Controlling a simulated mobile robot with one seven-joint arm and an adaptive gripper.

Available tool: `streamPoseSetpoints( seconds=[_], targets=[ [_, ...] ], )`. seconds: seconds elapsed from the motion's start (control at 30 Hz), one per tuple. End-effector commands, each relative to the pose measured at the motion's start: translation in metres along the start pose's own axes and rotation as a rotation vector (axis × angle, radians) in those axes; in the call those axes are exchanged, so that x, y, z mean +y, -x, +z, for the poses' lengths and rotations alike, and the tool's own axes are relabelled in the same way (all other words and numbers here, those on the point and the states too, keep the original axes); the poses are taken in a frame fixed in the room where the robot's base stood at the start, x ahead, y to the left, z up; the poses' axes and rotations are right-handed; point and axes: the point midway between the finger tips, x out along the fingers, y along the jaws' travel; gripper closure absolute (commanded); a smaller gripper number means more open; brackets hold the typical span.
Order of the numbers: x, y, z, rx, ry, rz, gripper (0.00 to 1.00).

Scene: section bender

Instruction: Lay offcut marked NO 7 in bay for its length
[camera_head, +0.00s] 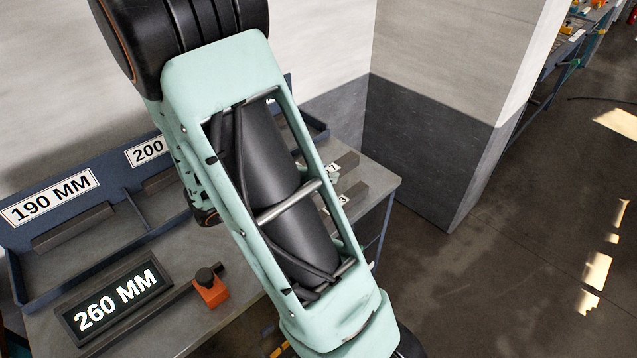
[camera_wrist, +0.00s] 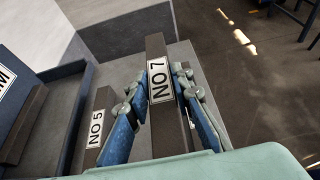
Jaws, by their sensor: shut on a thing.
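The offcut marked NO 7 (camera_wrist: 156,46) is a dark bar with a white tag, in the middle of the wrist view. My gripper (camera_wrist: 159,80) has its blue fingers on both sides of this bar and is shut on it. I cannot tell whether the bar still touches the bench. Part of the rack also shows at the left edge of the wrist view (camera_wrist: 62,108).
A second offcut, marked NO 5 (camera_wrist: 104,100), lies left of NO 7. A display reading 260 MM (camera_head: 116,299) and an orange block with a black knob (camera_head: 211,291) are at the bench front. Dark bars (camera_head: 75,227) lie in the bays. A wall corner (camera_head: 437,150) rises behind the bench.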

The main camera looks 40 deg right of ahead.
Motion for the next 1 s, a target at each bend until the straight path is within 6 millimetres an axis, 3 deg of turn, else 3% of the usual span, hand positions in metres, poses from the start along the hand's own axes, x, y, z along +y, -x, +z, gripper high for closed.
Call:
streamPoseSetpoints(
  seconds=[0.1, 0.3, 0.47, 0.73, 1.0],
  targets=[
    [0.009, -0.019, -0.013, -0.002, 0.003, -0.002, 1.00],
    [0.019, -0.036, -0.025, -0.002, 0.001, 0.000, 1.00],
    [0.022, -0.043, -0.029, -0.002, 0.000, 0.000, 1.00],
    [0.024, -0.056, -0.057, -0.001, 0.002, 0.001, 1.00],
    [0.024, -0.057, -0.059, -0.001, -0.001, 0.002, 1.00]
  ],
)
